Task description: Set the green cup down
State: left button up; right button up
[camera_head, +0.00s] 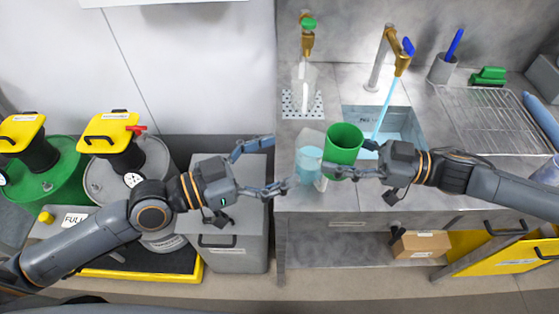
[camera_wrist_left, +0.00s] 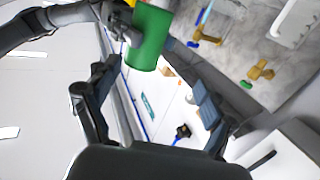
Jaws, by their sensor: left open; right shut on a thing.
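The green cup (camera_head: 344,145) is at the front of the grey counter in the head view, its opening facing up. My right gripper (camera_head: 350,162) is shut on it from the right. Whether its base touches the counter is hard to tell. The cup also shows at the top of the left wrist view (camera_wrist_left: 150,38), with my right gripper beside it. My left gripper (camera_head: 275,164) is open and empty, left of the cup and beside the counter's front left corner. Its two spread fingers also show in the left wrist view (camera_wrist_left: 153,79).
A clear vessel with pale blue liquid (camera_head: 309,161) stands close left of the cup. Behind are a sink (camera_head: 412,128) with a gold-and-blue tap (camera_head: 403,55) and a second tap with a green knob (camera_head: 308,34). A wire rack (camera_head: 495,115) lies right. Drums with yellow tops (camera_head: 110,130) stand left.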

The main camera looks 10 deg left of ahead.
aim_at(328, 148)
pick_arm(q)
jog(key=shift+m, duration=0.3)
jog(key=x, duration=0.4)
jog(key=s+r+x, duration=0.1)
jog(key=x, duration=0.3)
jog(key=d+x, duration=0.1)
jog(key=x, duration=0.3)
jog(key=shift+s+r, duration=0.3)
jog(key=shift+s, duration=0.15)
jog(key=c, duration=1.2)
pick_arm(e)
jog(key=o, duration=0.9)
jog(key=shift+o, duration=0.2)
jog(key=shift+d, duration=0.1)
